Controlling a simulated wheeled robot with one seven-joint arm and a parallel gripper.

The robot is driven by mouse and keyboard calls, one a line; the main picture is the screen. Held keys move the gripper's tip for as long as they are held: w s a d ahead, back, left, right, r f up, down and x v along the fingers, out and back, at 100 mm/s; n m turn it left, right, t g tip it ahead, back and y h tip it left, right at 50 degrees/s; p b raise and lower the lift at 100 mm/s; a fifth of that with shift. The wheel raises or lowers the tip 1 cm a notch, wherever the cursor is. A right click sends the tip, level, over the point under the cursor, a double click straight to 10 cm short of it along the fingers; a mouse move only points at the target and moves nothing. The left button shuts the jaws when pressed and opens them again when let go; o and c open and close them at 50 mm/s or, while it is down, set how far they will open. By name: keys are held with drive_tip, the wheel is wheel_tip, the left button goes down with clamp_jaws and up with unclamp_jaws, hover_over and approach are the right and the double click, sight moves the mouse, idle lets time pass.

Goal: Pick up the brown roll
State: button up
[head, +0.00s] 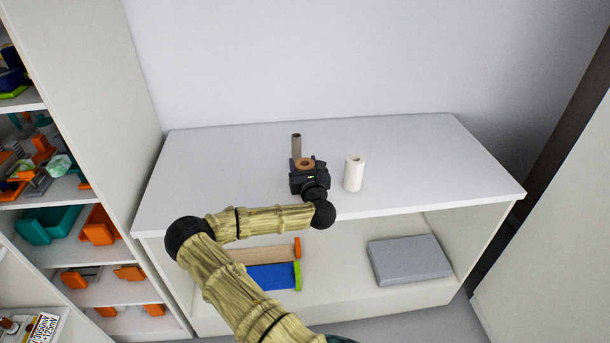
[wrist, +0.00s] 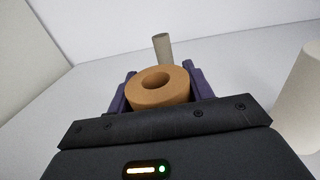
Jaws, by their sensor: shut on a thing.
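The brown roll (wrist: 157,87) sits between the two purple fingers of my gripper (wrist: 160,88) in the wrist view, its round hole facing up. In the head view the brown roll (head: 306,162) shows just beyond the dark body of my gripper (head: 305,165), over the white bench top. My gripper is shut on the roll. The roll's lower part is hidden by my gripper in both views, so I cannot tell whether it touches the bench.
A thin grey-brown tube (head: 296,145) stands behind the roll. A white roll (head: 354,173) stands to the right. The white bench top (head: 430,160) is otherwise clear. Below, a shelf holds a grey box (head: 409,260) and a blue item (head: 271,277). Shelving with bins stands left.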

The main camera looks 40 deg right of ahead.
wheel_tip(320, 180, up, 10)
drive_tip(key=shift+r+p, duration=0.1)
drive_tip(key=shift+p, duration=0.2)
idle(0.7)
drive_tip(key=shift+r+p, duration=1.15)
drive_tip(key=shift+r, duration=0.25)
